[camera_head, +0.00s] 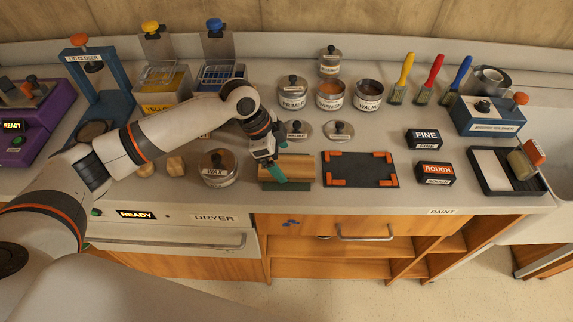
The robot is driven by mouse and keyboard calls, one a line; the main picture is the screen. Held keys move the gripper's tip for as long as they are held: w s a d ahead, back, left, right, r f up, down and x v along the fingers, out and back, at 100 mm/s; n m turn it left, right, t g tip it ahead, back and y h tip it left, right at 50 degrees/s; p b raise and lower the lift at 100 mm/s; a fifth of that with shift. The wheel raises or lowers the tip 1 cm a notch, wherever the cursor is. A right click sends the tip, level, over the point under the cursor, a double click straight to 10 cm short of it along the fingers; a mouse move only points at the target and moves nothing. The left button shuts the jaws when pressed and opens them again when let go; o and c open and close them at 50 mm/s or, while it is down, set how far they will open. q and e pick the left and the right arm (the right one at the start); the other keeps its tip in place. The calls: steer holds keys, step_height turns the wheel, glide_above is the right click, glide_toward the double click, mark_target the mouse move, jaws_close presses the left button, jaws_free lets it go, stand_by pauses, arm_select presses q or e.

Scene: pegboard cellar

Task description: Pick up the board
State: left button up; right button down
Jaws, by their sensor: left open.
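The board (297,168) is a light wooden piece on a dark green stand (302,184) near the counter's front edge. My left gripper (273,173) is over the board's left part, its teal fingertips pointing down at it. The gripper is open. It hides part of the board, and I cannot tell whether a finger touches it. My right gripper is not in view.
Right of the stand lies a black mat (360,170) with orange corner pieces. A WAX tin (218,168) stands close on the left. Two lids (338,130) and open tins (368,95) are behind. FINE (423,139) and ROUGH (435,173) blocks lie farther right.

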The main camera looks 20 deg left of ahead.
mark_target(287, 168)
arm_select(q)
steer(key=shift+x, duration=1.05)
steer(key=shift+d+f, duration=0.1)
steer(key=shift+f, duration=0.1)
steer(key=c, duration=1.2)
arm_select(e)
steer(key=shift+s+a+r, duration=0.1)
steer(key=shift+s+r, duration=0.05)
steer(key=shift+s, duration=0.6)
arm_select(q)
steer(key=shift+r, duration=0.1)
